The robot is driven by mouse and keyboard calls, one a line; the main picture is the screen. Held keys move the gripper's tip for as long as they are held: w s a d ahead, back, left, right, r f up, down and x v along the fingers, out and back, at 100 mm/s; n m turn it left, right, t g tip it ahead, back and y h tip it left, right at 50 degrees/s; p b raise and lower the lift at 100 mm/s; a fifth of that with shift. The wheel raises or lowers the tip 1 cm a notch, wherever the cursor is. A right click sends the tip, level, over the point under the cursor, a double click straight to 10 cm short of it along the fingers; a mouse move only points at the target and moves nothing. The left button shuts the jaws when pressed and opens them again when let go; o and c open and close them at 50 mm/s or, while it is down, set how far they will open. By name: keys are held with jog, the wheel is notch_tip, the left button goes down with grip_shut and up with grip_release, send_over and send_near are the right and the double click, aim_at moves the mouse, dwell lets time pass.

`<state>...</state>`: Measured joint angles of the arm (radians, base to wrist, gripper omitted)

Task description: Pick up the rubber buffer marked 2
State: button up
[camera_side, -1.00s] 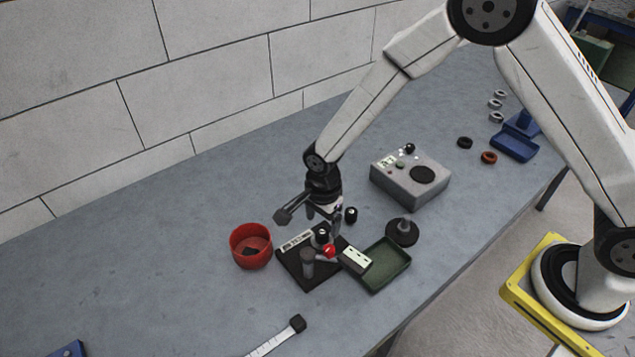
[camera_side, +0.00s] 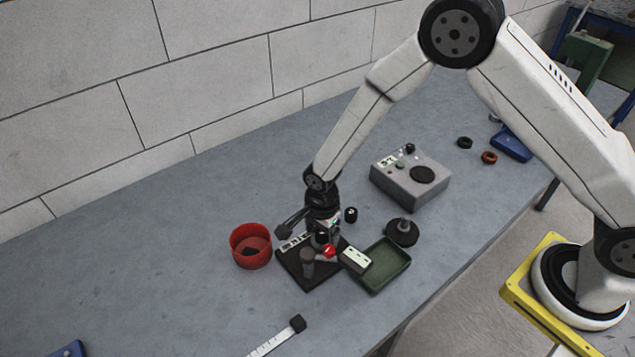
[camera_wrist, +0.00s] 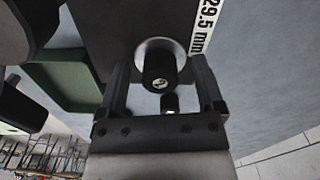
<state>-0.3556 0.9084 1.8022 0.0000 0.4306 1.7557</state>
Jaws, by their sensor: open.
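The mark looks like a 2 but is too small to be sure. My gripper (camera_wrist: 157,78) is open, one finger on each side of this buffer, with gaps showing on both sides. In the side view my gripper (camera_side: 325,236) is low over the dark base plate (camera_side: 318,283) and partly hides what is there. A second black cylinder (camera_side: 350,214) stands on the bench just right of my wrist; its mark is unreadable.
A red bowl (camera_side: 236,248) stands left of the plate and a green tray (camera_side: 393,272) right of it. A black disc with a stem (camera_side: 402,236) and a grey box (camera_side: 412,190) are further right. A red ball (camera_side: 329,252) and a grey post (camera_side: 307,257) are close to my gripper.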

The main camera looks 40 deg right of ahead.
grip_shut()
jog(key=shift+r, duration=0.2)
jog(key=shift+r, duration=0.4)
jog(key=s+d+r, duration=0.4)
jog(key=s+r, duration=0.8)
jog(key=s, duration=0.1)
jog(key=shift+s, duration=0.25)
dwell(0.5)
